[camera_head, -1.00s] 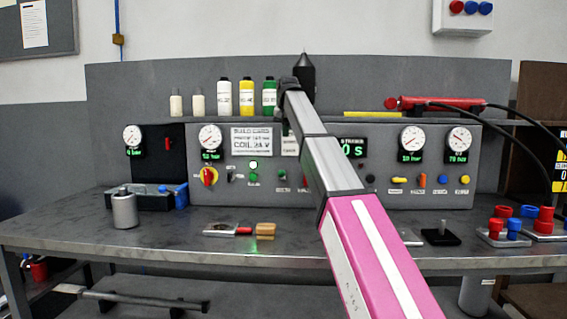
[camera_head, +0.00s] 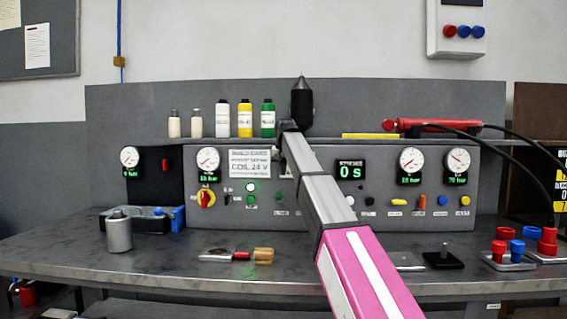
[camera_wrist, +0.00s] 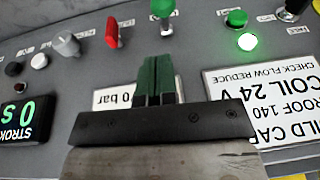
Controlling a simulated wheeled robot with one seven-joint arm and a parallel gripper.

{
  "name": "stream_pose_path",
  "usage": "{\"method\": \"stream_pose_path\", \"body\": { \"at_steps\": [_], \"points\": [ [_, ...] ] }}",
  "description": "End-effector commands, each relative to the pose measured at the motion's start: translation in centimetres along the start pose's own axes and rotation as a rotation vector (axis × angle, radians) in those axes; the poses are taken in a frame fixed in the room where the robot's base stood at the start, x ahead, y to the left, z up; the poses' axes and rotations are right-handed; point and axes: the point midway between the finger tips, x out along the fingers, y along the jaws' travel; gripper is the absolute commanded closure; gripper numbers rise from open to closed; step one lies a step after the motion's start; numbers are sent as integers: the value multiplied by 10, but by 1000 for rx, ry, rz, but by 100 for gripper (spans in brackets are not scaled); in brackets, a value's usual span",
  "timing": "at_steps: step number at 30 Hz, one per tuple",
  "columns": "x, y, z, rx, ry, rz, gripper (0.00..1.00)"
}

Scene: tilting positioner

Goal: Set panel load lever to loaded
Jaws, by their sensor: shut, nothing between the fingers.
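The grey control panel (camera_head: 400,222) stands upright at the back of the bench, and it fills the wrist view (camera_wrist: 190,50) upside down. My gripper (camera_wrist: 156,64) has dark green fingers, pressed together and empty, in front of the panel by the "0 bar" label. Around it in the wrist view are a red lever (camera_wrist: 112,32), a grey lever (camera_wrist: 66,45), a green-capped control (camera_wrist: 163,8) and a dark lever (camera_wrist: 290,10) at the top right. The small labels are unreadable, so I cannot tell which is the load lever. My arm hides the panel's middle in the head view.
A lit green lamp (camera_wrist: 248,41) and green button (camera_wrist: 236,18) sit near the "COIL 24 V" card (camera_head: 250,163). Bottles (camera_head: 245,120) and a red cylinder with hoses (camera_head: 430,126) are on top.

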Motion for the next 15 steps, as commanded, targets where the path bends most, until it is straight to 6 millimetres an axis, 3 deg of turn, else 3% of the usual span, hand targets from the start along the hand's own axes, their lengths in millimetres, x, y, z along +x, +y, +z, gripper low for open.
{"method": "stream_pose_path", "body": {
  "at_steps": [6, 15],
  "points": [
    [40, 0, 4, 0, -1, 0, 100],
    [66, -4, 13, 0, 0, 0, 100]
  ]
}}
